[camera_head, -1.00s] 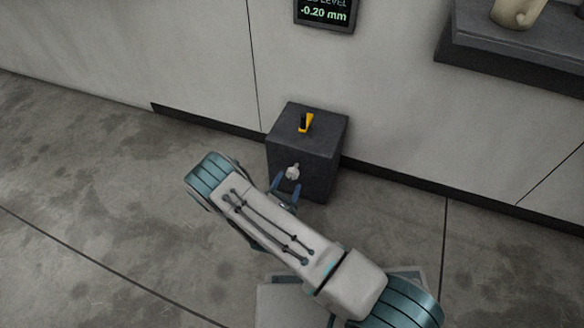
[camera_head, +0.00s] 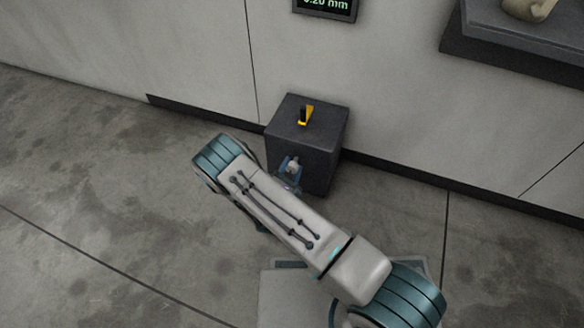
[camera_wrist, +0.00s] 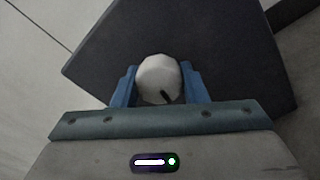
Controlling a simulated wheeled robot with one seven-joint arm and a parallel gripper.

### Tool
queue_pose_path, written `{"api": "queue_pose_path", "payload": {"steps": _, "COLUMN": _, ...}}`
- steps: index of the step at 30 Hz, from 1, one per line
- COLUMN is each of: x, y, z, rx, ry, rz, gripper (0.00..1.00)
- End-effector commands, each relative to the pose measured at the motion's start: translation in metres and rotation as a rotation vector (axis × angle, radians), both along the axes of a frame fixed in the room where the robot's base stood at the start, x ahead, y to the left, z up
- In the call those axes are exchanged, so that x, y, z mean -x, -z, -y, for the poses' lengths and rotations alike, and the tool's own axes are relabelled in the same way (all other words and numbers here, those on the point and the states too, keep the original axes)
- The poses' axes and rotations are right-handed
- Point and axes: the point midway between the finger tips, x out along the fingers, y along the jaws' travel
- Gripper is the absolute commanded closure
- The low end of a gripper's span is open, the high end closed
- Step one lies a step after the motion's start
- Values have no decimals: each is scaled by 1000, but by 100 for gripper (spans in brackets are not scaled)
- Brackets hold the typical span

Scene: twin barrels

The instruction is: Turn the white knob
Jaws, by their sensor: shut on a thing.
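The white knob (camera_head: 293,164) is on the front face of a dark grey box (camera_head: 325,145) that stands on the floor against the wall. My gripper (camera_head: 290,171) is at the knob, with its blue fingers on either side of it. In the wrist view the round white knob (camera_wrist: 159,79) sits between the two blue fingers of my gripper (camera_wrist: 160,86), which are shut on it. A dark mark shows on the knob's face, pointing to the lower right in that view. The knob's base is hidden.
A yellow and black lever (camera_head: 306,115) stands on top of the box. A display (camera_head: 325,8) reading in mm hangs on the wall above, partly cut off. A dark shelf (camera_head: 480,50) juts from the wall at upper right. The floor to the left is clear.

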Motion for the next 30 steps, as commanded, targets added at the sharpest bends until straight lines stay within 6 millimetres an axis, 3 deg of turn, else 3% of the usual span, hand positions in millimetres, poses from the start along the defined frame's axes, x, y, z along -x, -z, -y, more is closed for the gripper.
{"api": "queue_pose_path", "payload": {"steps": 11, "x": -1, "y": -2, "z": 1, "rx": 112, "ry": 0, "rz": -38, "gripper": 83}}
{"api": "queue_pose_path", "payload": {"steps": 30, "x": -1, "y": -3, "z": 1, "rx": 657, "ry": -1, "rz": -231, "gripper": 83}}
